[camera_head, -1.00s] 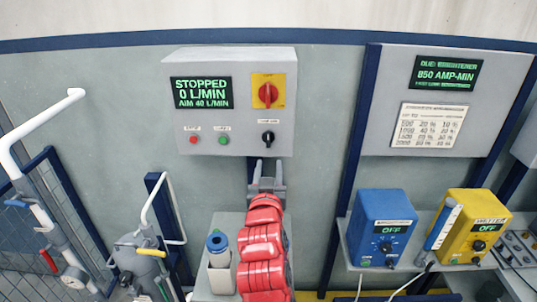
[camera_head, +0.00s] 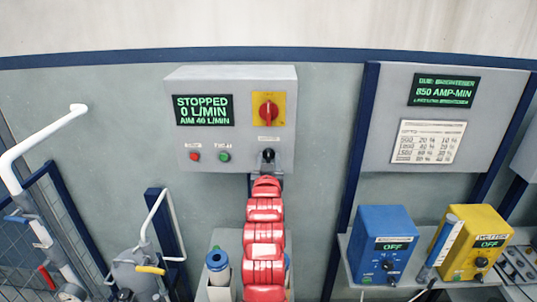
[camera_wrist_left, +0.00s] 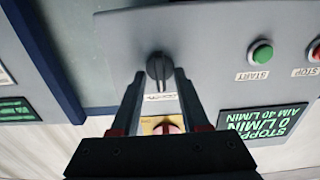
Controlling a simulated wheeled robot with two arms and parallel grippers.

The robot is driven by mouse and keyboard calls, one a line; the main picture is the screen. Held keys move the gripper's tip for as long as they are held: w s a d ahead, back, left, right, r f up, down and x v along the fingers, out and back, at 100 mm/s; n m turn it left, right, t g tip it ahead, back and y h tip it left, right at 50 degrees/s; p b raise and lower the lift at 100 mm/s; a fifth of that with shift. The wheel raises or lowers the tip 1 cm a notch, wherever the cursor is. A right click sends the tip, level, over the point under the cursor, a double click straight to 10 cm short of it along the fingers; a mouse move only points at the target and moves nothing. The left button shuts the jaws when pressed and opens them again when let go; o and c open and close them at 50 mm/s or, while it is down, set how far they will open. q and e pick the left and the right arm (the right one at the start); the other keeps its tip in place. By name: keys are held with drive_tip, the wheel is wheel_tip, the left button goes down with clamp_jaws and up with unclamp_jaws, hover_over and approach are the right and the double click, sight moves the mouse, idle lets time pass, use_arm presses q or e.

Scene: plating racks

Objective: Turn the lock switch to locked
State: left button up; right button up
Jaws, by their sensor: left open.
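The grey control panel (camera_head: 182,140) hangs on the wall. A black rotary knob (camera_head: 268,153), apparently the lock switch, is at its lower right; its label is too small to read. The knob (camera_wrist_left: 158,68) also shows in the left wrist view, with its grip ridge roughly upright in that picture. My left gripper (camera_wrist_left: 160,76) is open, its two fingertips on either side of the knob; I cannot tell whether they touch it. In the head view my red arm hides most of the gripper. My right gripper is not in view.
A red rotary switch (camera_head: 268,111) on a yellow plate sits above the knob. A red button (camera_head: 195,156) and a green button (camera_head: 224,156) are to the left, under a display (camera_head: 203,110) reading STOPPED. Blue (camera_head: 382,240) and yellow (camera_head: 478,235) boxes stand on the right.

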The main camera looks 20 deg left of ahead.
use_arm(q)
drive_tip(key=shift+w+a, duration=0.15)
drive_tip(key=shift+w, duration=0.25)
clamp_jaws()
